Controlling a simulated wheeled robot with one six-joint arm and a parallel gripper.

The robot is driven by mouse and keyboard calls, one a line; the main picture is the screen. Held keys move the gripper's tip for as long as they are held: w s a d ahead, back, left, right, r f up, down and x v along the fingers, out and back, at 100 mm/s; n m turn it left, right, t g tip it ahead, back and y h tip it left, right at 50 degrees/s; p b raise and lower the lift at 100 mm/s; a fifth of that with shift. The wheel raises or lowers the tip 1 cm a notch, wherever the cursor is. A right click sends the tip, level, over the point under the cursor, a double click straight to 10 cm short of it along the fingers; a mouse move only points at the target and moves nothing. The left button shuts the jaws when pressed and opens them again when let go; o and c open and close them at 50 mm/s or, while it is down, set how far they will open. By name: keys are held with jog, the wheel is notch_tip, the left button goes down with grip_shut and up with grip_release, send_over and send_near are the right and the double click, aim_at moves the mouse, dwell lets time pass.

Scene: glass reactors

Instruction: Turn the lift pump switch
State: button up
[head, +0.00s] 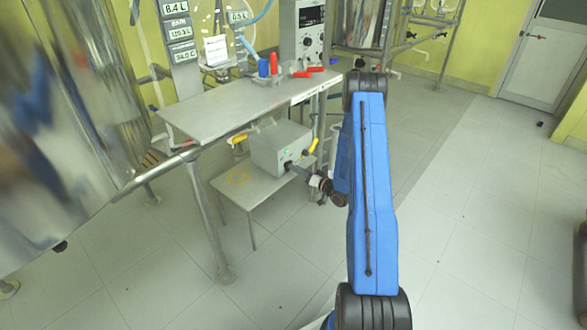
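A grey box (275,147), which looks like the lift pump unit, sits on a low metal stand under the bench. Its right-hand face carries a small green spot (304,152) and a dark part low down that may be the switch. My gripper (293,169) is at this face, at the end of my blue arm, pointing left toward the dark part. The gripper's tip overlaps that part in the picture, so I cannot tell whether it touches it. The fingers are too small to show whether they are open or shut. The switch is largely hidden.
The metal bench (235,104) overhangs the box and holds red and blue items (268,66). Yellow handles (313,146) stick out near the box. A bench leg (209,220) stands in front left. A large shiny vessel (70,120) fills the left.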

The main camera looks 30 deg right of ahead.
jog(key=shift+x, duration=1.2)
jog(key=shift+c, duration=0.3)
grip_shut()
jog(key=shift+n, duration=0.3)
jog(key=n, duration=1)
jog(key=shift+s+a+n, duration=0.15)
jog(key=shift+a+n, duration=0.1)
jog(key=shift+n, duration=0.05)
